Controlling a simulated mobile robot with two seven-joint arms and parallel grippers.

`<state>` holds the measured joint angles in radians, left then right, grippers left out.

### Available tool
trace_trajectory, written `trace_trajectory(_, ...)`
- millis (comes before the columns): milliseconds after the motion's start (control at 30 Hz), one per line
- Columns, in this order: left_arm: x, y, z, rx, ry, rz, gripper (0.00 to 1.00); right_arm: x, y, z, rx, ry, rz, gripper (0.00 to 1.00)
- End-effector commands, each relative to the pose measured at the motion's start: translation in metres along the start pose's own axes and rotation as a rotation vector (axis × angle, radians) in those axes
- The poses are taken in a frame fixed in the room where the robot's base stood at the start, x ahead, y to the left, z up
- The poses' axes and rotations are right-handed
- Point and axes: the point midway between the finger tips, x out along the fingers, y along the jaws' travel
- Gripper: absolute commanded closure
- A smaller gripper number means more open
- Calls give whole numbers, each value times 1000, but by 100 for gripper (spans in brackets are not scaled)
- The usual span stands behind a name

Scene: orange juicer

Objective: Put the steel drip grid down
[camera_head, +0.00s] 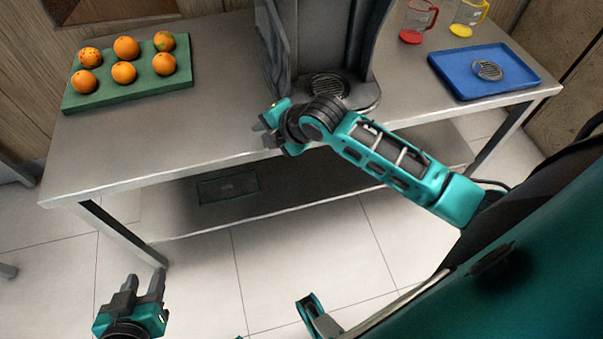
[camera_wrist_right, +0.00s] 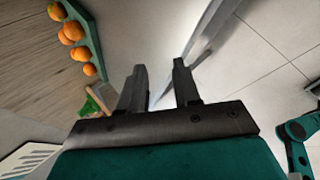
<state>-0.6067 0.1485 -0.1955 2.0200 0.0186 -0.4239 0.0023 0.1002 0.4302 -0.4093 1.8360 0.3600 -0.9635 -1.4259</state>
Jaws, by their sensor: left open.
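A round steel drip grid (camera_head: 487,69) lies on the blue tray (camera_head: 520,84) at the right end of the steel table. Another round slotted grid (camera_head: 328,87) sits in the base of the dark juicer (camera_head: 305,40) at the middle of the table. My right gripper (camera_head: 268,119) is at the table's front edge, left of the juicer base and well away from the tray. In the right wrist view its two fingers (camera_wrist_right: 160,80) stand apart with nothing between them. My left gripper (camera_head: 143,283) is open and empty, low in front of the table.
A green board (camera_head: 130,97) with several oranges (camera_head: 123,72) is at the table's left. A red-based cup (camera_head: 416,20) and a yellow-based cup (camera_head: 467,18) stand behind the tray. The tabletop (camera_head: 190,125) between board and juicer is clear. A lower shelf (camera_head: 300,192) runs under the table.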

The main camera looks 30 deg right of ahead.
Motion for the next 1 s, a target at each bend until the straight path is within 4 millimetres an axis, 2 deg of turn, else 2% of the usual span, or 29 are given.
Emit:
trace_trajectory(33, 0, 0, -1, 1, 1, 1, 57, -4, -12, -16, 146, 21, 33, 68)
trace_trajectory(200, 0, 1, -2, 1, 3, 2, 57, -18, -52, -44, 680, 55, 118, 68)
trace_trajectory(400, 0, 1, -2, 1, 3, 2, 57, -40, -106, -57, 1250, 66, 183, 68)
trace_trajectory(500, 0, 1, -2, 1, 3, 2, 57, -51, -125, -60, 1446, 70, 212, 68)
trace_trajectory(700, 0, 0, -2, 1, 3, 2, 57, -62, -141, -61, 1627, 76, 242, 68)
trace_trajectory(1000, 0, 0, -3, 1, 4, 1, 57, -63, -142, -61, 1639, 76, 243, 68)
